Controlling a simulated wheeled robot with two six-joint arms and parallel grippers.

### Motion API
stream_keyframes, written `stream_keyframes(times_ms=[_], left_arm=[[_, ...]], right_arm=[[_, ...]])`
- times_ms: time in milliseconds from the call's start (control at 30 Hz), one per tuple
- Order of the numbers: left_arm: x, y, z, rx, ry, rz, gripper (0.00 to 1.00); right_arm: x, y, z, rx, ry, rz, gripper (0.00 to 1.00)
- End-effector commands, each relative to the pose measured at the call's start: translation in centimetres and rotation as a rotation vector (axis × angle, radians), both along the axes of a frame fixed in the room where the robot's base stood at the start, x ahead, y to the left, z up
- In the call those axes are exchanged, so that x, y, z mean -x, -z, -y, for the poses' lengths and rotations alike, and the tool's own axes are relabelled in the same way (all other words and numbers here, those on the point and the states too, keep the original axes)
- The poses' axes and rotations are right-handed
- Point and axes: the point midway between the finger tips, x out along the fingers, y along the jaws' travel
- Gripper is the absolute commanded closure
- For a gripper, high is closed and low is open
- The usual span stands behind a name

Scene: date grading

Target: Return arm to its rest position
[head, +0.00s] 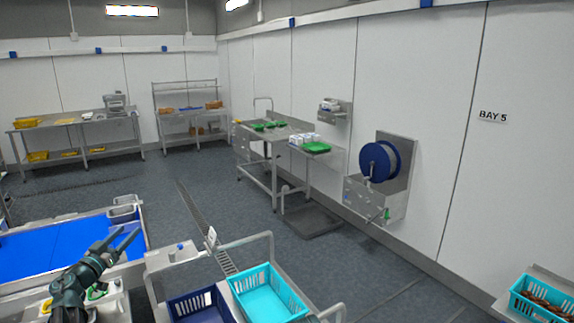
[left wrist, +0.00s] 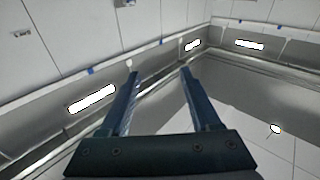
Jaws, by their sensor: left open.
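My left arm comes in at the lower left of the head view. My left gripper (head: 121,238) is open and empty, its two fingers pointing up and to the right over the near right part of the blue-surfaced table. In the left wrist view the two fingers (left wrist: 158,75) stand apart with nothing between them, and behind them are only the upper walls, ceiling and lights. My right gripper is not in view.
The blue-surfaced table (head: 50,246) lies at the left. A cart with a navy crate (head: 200,306) and an empty turquoise crate (head: 268,294) stands right of my arm. A turquoise crate (head: 543,297) with brown contents is at the far right. The grey floor beyond is mostly clear.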

Motion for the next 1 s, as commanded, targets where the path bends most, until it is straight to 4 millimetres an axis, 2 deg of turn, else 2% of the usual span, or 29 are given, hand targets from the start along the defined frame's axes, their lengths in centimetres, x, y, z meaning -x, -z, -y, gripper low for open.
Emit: stream_keyframes(times_ms=[300, 367, 467, 567, 667, 767, 900, 1000], left_arm=[[-1.0, -1.3, 0.7, -0.004, -0.264, 0.062, 0.36], [-1.0, -1.2, 0.8, -0.001, -0.338, 0.053, 0.36], [-0.5, 0.1, 1.4, 0.012, -0.483, -0.006, 0.36], [0.6, 2.8, 2.5, 0.025, -0.611, -0.129, 0.36], [2.3, 6.6, 4.6, 0.031, -0.696, -0.307, 0.36], [4.7, 11.0, 8.0, 0.026, -0.725, -0.526, 0.36], [9.4, 17.0, 14.4, -0.01, -0.661, -0.87, 0.36], [13.0, 20.0, 19.1, -0.047, -0.56, -1.084, 0.36]], right_arm=[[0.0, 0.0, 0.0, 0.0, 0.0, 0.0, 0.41], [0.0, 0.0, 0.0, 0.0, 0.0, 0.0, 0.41], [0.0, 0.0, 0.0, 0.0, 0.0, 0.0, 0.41], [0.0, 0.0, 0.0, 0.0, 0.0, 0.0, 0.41], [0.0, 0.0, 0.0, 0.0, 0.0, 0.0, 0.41], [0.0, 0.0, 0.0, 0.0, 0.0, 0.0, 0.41], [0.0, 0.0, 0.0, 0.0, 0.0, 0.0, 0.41], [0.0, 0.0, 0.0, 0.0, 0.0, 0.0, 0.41]])
